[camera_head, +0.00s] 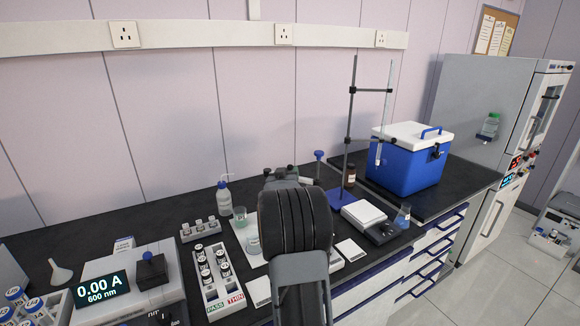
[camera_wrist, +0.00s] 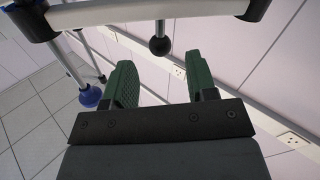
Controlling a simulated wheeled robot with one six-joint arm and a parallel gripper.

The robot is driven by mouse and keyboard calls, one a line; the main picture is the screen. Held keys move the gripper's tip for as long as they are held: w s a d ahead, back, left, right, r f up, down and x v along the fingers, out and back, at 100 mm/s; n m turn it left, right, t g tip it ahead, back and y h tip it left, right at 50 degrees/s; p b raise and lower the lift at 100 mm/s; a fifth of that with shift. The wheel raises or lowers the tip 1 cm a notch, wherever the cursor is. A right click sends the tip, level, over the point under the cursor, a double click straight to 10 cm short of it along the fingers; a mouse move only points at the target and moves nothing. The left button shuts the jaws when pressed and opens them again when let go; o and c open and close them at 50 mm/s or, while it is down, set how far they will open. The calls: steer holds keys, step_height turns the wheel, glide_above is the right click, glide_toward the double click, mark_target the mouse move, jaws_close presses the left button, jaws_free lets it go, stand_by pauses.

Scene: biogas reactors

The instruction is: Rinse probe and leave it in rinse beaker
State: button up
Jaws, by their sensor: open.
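My gripper shows in the wrist view (camera_wrist: 163,72), its two green fingers apart with nothing between them. In the head view my own dark arm hides most of it. I cannot pick out the probe for certain; a blue-topped upright piece (camera_head: 319,155) stands just right of my arm's end. A clear beaker (camera_head: 240,215) stands on a white mat beside the wash bottle (camera_head: 224,195). A second beaker (camera_head: 253,243) stands nearer, close to my arm's left side. Which one is the rinse beaker I cannot tell.
A retort stand (camera_head: 350,125) holds a glass tube right of my arm. A blue cooler (camera_head: 410,165), a balance (camera_head: 363,213) and a small beaker (camera_head: 403,216) are further right. A vial rack (camera_head: 212,277) and photometer (camera_head: 103,287) are left. A black-knobbed piece (camera_wrist: 160,46) lies ahead of my fingers.

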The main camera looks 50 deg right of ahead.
mark_target(289, 169)
steer(key=shift+p+x, duration=0.45)
steer(key=shift+x, duration=2.1)
steer(key=shift+c, duration=0.4)
jaws_close()
